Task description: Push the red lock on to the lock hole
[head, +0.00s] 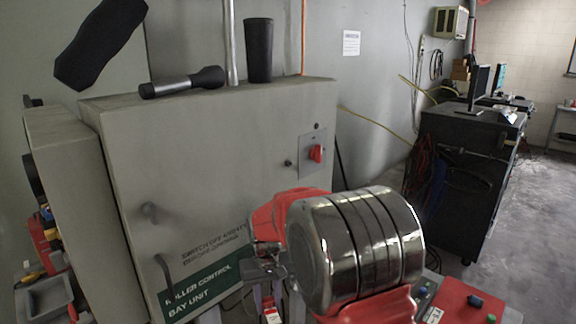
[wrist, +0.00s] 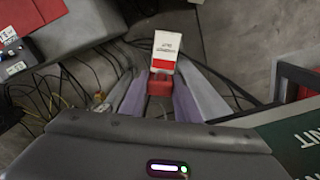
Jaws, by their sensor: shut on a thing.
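The red lock (wrist: 160,84) sits between the two fingers of my gripper (wrist: 160,78) in the wrist view, with its white and red label (wrist: 166,48) towards the top. In the head view my gripper (head: 266,284) is in front of the lower right of the grey control cabinet (head: 220,150), pointing down. The lock's label (head: 272,316) shows at the bottom edge. A red rotary switch (head: 316,153) is on a plate on the cabinet's upper right, above and right of my gripper. I cannot make out which opening is the lock hole.
Cables (wrist: 60,105) lie below my gripper.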

